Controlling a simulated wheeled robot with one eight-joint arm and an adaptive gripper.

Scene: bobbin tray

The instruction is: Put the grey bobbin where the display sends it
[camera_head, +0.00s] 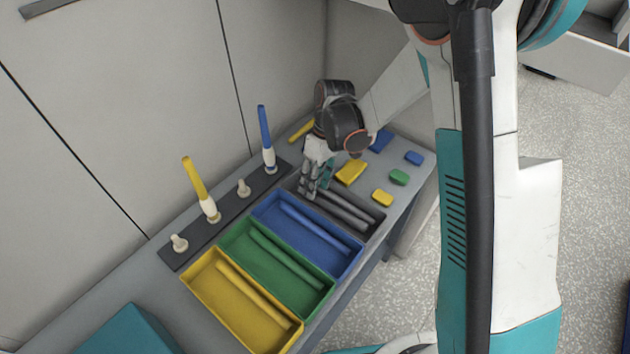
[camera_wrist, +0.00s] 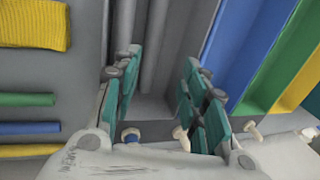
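Long grey bobbins lie side by side in the dark grey tray (camera_head: 376,222), and they also show in the wrist view (camera_wrist: 158,45). I cannot tell which one the task means. My gripper (camera_head: 318,190) is over the far left end of this tray, pointing down. In the wrist view my gripper (camera_wrist: 160,95) has its fingers apart, with tray floor and bobbin ends showing between them. It appears to hold nothing. A dark rack (camera_head: 228,212) carries a yellow bobbin (camera_head: 195,180) and a blue bobbin (camera_head: 264,130) upright, plus two bare pegs. No readable display shows.
Blue (camera_head: 352,271), green (camera_head: 327,302) and yellow (camera_head: 291,341) trays adjoin, each holding a matching rod. Yellow, green and blue pieces lie right of the grey tray, including a yellow pad (camera_head: 351,172). A teal box (camera_head: 128,332) stands at front left. A wall stands behind.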

